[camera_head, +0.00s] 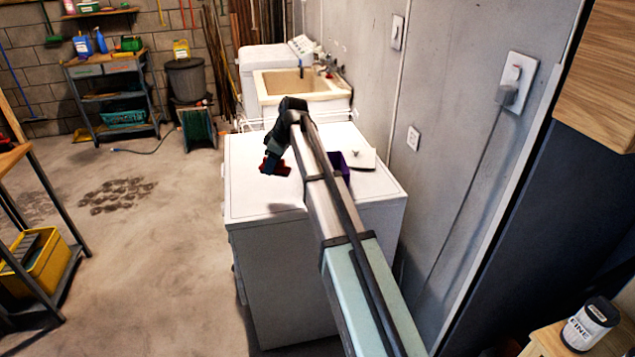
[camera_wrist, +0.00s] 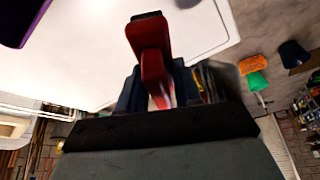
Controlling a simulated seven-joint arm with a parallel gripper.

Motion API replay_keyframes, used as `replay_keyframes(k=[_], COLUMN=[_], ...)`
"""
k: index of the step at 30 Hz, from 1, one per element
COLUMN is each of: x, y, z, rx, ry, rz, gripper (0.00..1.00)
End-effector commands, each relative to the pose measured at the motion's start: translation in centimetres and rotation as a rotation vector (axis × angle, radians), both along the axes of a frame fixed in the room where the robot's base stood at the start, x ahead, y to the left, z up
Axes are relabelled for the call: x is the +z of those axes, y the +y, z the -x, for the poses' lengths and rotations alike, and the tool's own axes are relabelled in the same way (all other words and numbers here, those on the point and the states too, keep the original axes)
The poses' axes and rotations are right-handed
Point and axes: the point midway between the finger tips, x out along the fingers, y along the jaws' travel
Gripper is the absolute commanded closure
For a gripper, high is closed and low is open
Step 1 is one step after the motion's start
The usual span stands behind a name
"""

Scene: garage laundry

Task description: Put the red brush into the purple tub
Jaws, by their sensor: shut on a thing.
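My gripper (camera_head: 276,160) is over the left part of the white machine's top. It is shut on the red brush (camera_head: 275,169), which shows at its tips. In the wrist view the red brush (camera_wrist: 150,48) stands out between the two dark fingers (camera_wrist: 153,88). The white top lies beyond it; I cannot tell whether the brush touches it. The purple tub (camera_head: 339,163) is on the top to the right of my gripper, partly hidden by my arm. A dark purple corner of it (camera_wrist: 20,18) shows at the upper left of the wrist view.
The white machine top (camera_head: 250,200) is bare at the front left. A white box-like thing (camera_head: 358,158) lies beside the tub, near the wall. A utility sink (camera_head: 298,83) stands behind. A socket with a plug (camera_head: 514,82) is on the wall at right.

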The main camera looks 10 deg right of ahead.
Motion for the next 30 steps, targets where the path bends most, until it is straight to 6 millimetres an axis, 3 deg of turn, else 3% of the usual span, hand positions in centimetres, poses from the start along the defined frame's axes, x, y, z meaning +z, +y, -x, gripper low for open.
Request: replay_keyframes(k=[1,12,30], x=[0.3,2.0,3.4], y=[-0.6,-4.3,-7.9], z=[1.7,7.8,12.3], rx=[-0.073,-0.61,-1.015], ry=[-0.004,-0.003,-0.001], rz=[0.0,0.001,-0.002], gripper=[0.95,0.95,0.95])
